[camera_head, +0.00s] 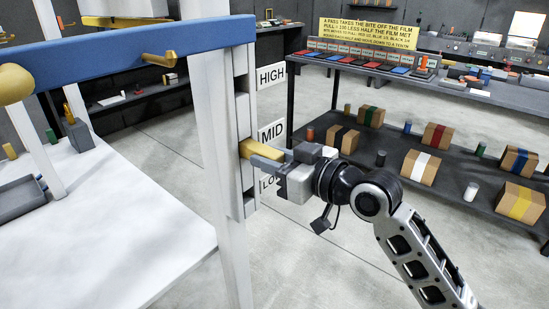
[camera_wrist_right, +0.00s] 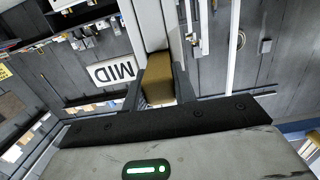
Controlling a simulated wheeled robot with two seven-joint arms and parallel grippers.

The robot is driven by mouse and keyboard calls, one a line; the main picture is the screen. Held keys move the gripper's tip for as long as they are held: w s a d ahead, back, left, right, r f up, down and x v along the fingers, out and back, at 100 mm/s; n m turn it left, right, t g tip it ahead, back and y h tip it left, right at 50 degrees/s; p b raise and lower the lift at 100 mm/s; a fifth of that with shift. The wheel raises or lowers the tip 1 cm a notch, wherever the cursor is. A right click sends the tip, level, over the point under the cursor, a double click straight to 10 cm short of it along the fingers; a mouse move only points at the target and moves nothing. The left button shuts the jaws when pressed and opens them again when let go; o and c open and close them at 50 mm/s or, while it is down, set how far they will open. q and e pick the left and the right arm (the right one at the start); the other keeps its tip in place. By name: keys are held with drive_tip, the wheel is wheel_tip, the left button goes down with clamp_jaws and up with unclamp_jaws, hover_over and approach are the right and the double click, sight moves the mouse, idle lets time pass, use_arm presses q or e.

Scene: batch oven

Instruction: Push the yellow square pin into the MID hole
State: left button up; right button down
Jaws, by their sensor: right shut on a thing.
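The yellow square pin (camera_head: 257,149) is held level against the grey upright strip (camera_head: 243,115) on the post, beside the MID label (camera_head: 271,131). My right gripper (camera_head: 265,158) is shut on the pin, coming from the right. In the right wrist view the pin (camera_wrist_right: 158,80) sits between both fingers, its far end meeting the pale upright (camera_wrist_right: 150,28). The MID label (camera_wrist_right: 110,71) shows upside down to its left. The MID hole is hidden by the pin and strip; how deep the pin sits cannot be told. My left gripper is out of view.
A blue beam (camera_head: 130,55) with brass pegs crosses the upper left. The HIGH label (camera_head: 271,76) is above MID; the lowest label is partly covered by my gripper. A white table (camera_head: 110,215) is at left. A dark shelf (camera_head: 455,205) with boxes stands behind right.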

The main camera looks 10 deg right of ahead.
drive_tip(key=c, duration=1.1)
unclamp_jaws()
drive_tip(key=shift+o, duration=0.2)
drive_tip(key=shift+d, duration=0.1)
use_arm(q)
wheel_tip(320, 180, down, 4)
drive_tip(key=b, duration=0.4)
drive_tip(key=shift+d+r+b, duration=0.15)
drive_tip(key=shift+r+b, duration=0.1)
drive_tip(key=shift+b, duration=0.15)
use_arm(e)
drive_tip(key=v, duration=1.5)
drive_tip(key=shift+s+d, duration=0.15)
drive_tip(key=shift+s, duration=0.25)
